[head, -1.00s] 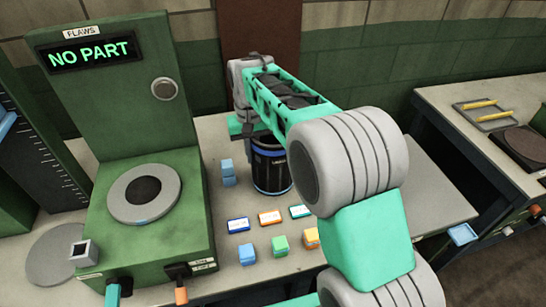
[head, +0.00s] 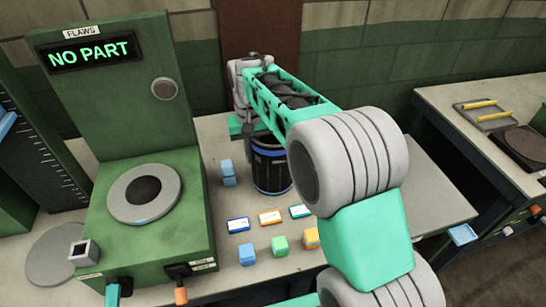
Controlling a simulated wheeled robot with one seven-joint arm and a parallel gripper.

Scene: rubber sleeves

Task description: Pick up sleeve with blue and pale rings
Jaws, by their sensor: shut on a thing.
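The sleeve (head: 271,172) is a black upright cylinder with a blue ring and pale rings near its top. It stands on the pale bench in the head view, and the arm covers part of its upper right side. My gripper (head: 242,128) is at the sleeve's top, reaching down from my wrist. It is shut on the sleeve. The fingertips are mostly hidden behind the arm and the wrist.
A green tester (head: 150,225) with a round pad and a "NO PART" display stands at left. Small cards (head: 270,217) and coloured blocks (head: 280,246) lie in front. A second bench (head: 450,110) is at right.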

